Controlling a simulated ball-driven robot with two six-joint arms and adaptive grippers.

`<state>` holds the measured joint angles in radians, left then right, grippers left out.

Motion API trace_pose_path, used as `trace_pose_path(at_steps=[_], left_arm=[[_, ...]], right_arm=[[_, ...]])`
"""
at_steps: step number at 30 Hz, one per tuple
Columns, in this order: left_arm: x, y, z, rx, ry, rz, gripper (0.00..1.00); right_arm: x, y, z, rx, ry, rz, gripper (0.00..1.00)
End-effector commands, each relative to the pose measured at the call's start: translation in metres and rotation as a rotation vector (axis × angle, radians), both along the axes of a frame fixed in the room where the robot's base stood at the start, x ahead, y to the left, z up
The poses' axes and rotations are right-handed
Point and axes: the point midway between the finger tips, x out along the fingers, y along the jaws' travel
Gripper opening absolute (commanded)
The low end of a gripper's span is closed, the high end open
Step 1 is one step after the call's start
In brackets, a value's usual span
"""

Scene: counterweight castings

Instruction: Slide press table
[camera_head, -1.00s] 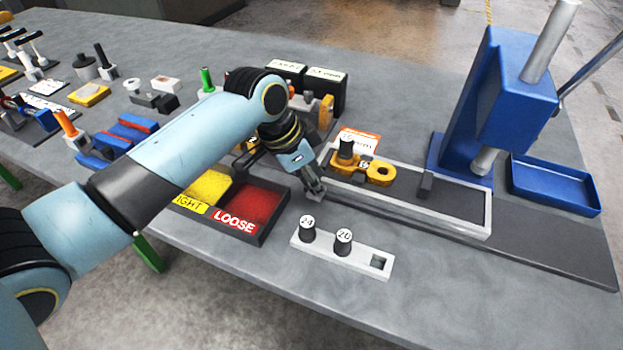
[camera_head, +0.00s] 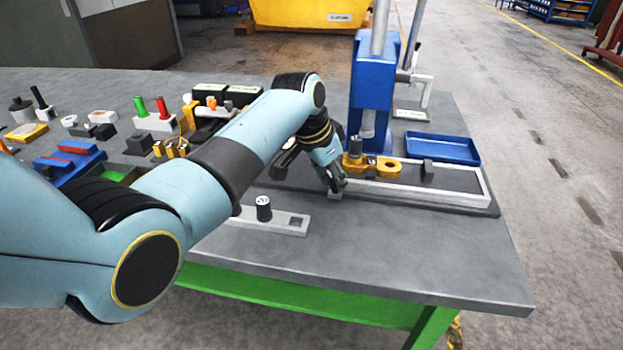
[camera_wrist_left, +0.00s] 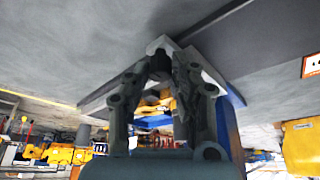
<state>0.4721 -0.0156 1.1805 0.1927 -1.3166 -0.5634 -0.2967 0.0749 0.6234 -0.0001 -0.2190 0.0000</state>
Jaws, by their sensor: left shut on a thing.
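The press table (camera_head: 455,200), a long grey slide with pale rails, lies on a dark base plate in front of the blue press (camera_head: 372,85). A yellow casting (camera_head: 386,167) with a dark upright plug sits at its left part, close to the press ram (camera_head: 367,122) in the picture. My left gripper (camera_head: 337,188) is at the table's left end, shut on its handle; the fingers partly hide the grip. In the left wrist view the fingertips (camera_wrist_left: 160,72) close around a dark knob (camera_wrist_left: 160,47) by a pale edge. My right gripper is not in view.
A pale gauge holder (camera_head: 285,221) with a dark plug lies in front of the gripper, partly behind my arm. A blue tray (camera_head: 440,148) stands right of the press. Fixtures and parts crowd the left. The front right bench top is clear.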

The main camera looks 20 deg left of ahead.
Motion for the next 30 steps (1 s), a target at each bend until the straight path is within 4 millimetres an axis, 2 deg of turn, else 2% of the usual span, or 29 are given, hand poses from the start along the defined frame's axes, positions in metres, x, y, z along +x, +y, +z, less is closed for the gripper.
trace_pose_path(at_steps=[2, 6, 12, 20, 21, 26, 30], left_arm=[[0.002, -0.01, 0.0, -0.004, 0.001, 0.001, 0.0], [0.004, -0.02, 0.0, -0.002, 0.0, 0.001, 0.0], [0.005, -0.025, -0.001, -0.003, 0.002, 0.001, 0.0], [0.005, -0.026, -0.001, -0.006, 0.001, 0.001, 0.0], [0.005, -0.026, -0.001, -0.006, 0.0, 0.001, 0.25], [0.005, -0.025, -0.001, -0.005, 0.001, 0.0, 0.45], [0.005, -0.024, -0.001, -0.003, 0.001, 0.001, 0.45]], right_arm=[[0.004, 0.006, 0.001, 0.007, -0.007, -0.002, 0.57], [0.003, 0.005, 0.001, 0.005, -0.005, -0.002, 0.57], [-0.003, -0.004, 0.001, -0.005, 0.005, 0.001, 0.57], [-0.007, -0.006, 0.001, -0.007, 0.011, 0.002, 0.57], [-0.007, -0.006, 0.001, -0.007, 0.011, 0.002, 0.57], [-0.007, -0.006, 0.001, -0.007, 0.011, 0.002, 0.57], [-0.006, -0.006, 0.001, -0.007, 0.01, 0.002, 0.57]])
